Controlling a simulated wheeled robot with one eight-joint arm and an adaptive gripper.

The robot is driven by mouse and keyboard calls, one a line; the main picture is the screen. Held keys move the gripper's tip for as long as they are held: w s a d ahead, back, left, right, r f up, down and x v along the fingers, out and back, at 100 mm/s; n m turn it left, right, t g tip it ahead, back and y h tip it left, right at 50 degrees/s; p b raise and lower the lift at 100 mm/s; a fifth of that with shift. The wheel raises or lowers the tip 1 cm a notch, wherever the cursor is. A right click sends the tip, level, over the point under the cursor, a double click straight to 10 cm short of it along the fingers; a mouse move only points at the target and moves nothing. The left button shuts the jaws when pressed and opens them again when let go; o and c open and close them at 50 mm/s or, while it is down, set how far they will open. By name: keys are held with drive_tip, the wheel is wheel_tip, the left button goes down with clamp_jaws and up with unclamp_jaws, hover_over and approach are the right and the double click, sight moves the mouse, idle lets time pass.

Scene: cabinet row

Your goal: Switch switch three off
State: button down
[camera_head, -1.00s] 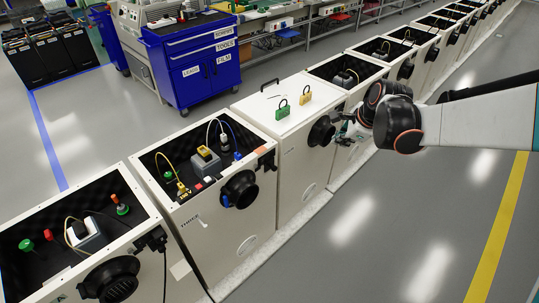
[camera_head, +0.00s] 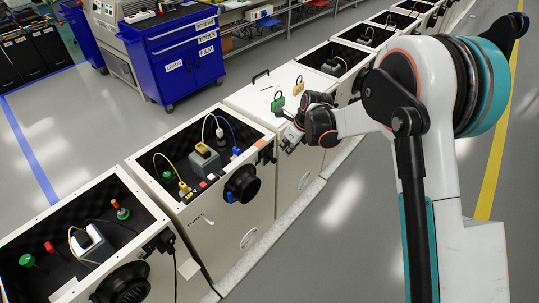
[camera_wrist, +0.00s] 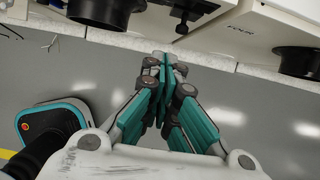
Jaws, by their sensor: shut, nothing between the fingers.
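The cabinet labelled THREE (camera_head: 228,225) is open-topped in the head view. A round black fitting (camera_head: 243,183) with a small blue part stands on its front. A small red part (camera_head: 203,184) shows near its top front edge, and a small dark part near its front right corner. I cannot tell which is switch three. My gripper (camera_head: 285,114) is in front of the lidded cabinet, right of cabinet THREE. In the wrist view my gripper's fingers (camera_wrist: 165,62) are together and empty, over the floor strip before the cabinets.
More cabinets run to the back right, and an open one (camera_head: 75,235) stands at front left. A label FOUR (camera_wrist: 241,28) shows in the wrist view. Grey floor lies clear before the row.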

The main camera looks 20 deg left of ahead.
drive_tip(key=shift+f, duration=0.1)
drive_tip(key=b, duration=0.4)
approach(269, 153)
drive_tip(key=shift+s+a+f, duration=0.2)
drive_tip(key=shift+s+f, duration=0.8)
drive_tip(key=shift+f, duration=0.05)
drive_tip(key=shift+s+a+f, duration=0.15)
drive_tip(key=shift+s+f, duration=0.8)
drive_tip(key=shift+f, duration=0.15)
drive_tip(key=shift+w+a+r, duration=0.15)
drive_tip(key=shift+a, duration=0.25)
drive_tip(key=shift+r, duration=0.15)
drive_tip(key=shift+r, duration=0.65)
